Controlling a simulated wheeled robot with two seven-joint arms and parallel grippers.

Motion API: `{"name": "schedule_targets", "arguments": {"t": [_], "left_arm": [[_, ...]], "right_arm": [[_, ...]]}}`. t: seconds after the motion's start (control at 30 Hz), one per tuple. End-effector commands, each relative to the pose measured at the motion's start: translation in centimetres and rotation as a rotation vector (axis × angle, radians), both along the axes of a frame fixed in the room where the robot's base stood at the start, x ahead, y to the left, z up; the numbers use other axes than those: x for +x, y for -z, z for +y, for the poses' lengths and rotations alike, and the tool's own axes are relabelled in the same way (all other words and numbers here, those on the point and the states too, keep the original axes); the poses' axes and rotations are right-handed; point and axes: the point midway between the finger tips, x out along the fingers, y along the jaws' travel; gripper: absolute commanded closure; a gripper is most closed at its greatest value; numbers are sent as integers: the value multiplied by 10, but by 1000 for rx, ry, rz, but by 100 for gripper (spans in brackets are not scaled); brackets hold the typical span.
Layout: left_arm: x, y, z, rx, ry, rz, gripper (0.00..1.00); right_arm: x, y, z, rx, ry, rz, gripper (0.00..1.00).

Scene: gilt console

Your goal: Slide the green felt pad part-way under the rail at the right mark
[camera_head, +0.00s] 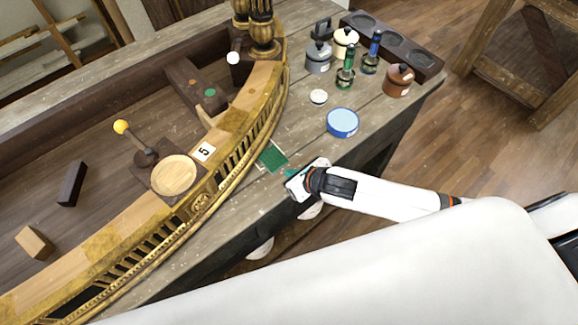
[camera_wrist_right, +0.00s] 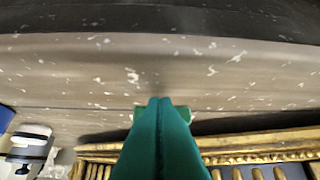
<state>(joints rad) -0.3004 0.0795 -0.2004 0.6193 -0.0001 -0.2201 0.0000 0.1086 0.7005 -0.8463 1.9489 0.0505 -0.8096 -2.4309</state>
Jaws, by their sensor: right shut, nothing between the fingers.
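The green felt pad (camera_head: 273,157) lies flat on the worn wooden top beside the curved gilt rail (camera_head: 228,163). Its far-left edge is close to the rail's foot; I cannot tell how much is under it. A pale outline shows by the pad. My right gripper (camera_head: 290,174) is shut and empty, with teal fingertips low over the top just on the near side of the pad. In the right wrist view the shut fingers (camera_wrist_right: 160,102) cover most of the pad (camera_wrist_right: 182,113), with the gilt rail (camera_wrist_right: 255,143) beyond. My left gripper is not in view.
A blue round tin (camera_head: 342,122) and a small white disc (camera_head: 318,97) stand right of the rail. Several pots and bottles stand behind, by a dark tray (camera_head: 420,62).

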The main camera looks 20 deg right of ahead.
Motion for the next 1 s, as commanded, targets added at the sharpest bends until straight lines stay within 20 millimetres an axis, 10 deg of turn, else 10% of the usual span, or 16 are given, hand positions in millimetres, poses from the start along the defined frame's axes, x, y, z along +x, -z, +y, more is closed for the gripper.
{"name": "schedule_targets", "arguments": {"t": [1.0], "left_arm": [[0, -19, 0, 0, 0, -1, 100]], "right_arm": [[57, -1, 23, -2, 0, 0, 100]]}}
